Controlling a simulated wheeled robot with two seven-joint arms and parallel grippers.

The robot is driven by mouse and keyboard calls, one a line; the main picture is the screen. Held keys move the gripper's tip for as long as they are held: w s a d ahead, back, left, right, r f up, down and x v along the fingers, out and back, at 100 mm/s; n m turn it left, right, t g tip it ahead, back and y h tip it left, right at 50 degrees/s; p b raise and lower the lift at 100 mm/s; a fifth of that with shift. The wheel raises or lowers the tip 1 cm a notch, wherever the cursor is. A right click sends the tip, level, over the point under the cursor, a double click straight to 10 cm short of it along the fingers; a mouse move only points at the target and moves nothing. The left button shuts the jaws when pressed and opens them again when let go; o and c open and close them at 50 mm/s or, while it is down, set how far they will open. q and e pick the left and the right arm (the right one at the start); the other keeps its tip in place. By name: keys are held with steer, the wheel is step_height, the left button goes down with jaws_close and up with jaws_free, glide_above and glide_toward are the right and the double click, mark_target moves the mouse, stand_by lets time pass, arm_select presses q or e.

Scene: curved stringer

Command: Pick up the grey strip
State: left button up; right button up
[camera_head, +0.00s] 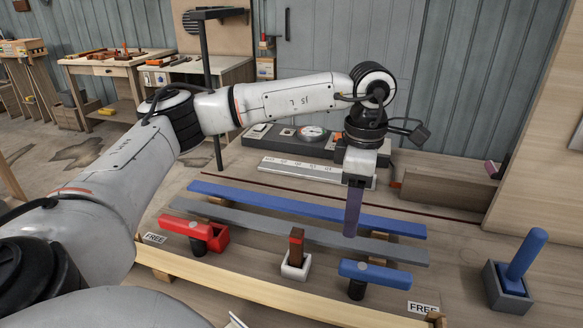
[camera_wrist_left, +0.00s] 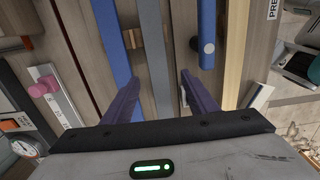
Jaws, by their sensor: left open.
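The grey strip (camera_head: 250,219) lies lengthwise across the workbench in the head view, in front of a parallel blue strip (camera_head: 270,202). My left gripper (camera_head: 351,230) points down over the right half of the grey strip. In the left wrist view the purple fingers of my left gripper (camera_wrist_left: 160,80) are apart and empty. The grey strip (camera_wrist_left: 155,50) runs between them in that picture, with the blue strip (camera_wrist_left: 112,45) to its left. I cannot tell the exact height of the fingertips above the strip. My right gripper is not in view.
A red clamp-like piece (camera_head: 190,228) and a blue one (camera_head: 375,273) stand in front of the strip. A small white holder (camera_head: 295,268) with a red-brown block is between them. A grey box (camera_head: 505,288) with a blue cylinder stands at the right. A metal ruler (camera_head: 310,170) lies behind.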

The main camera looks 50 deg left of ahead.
mark_target(349, 240)
arm_select(q)
step_height(349, 240, down, 6)
steer(key=shift+w+a+f+p, duration=0.15)
steer(key=shift+f+p, duration=0.1)
steer(key=shift+p, duration=0.2)
steer(key=c, duration=1.2)
steer(key=shift+c, duration=0.3)
steer(key=shift+r, duration=0.15)
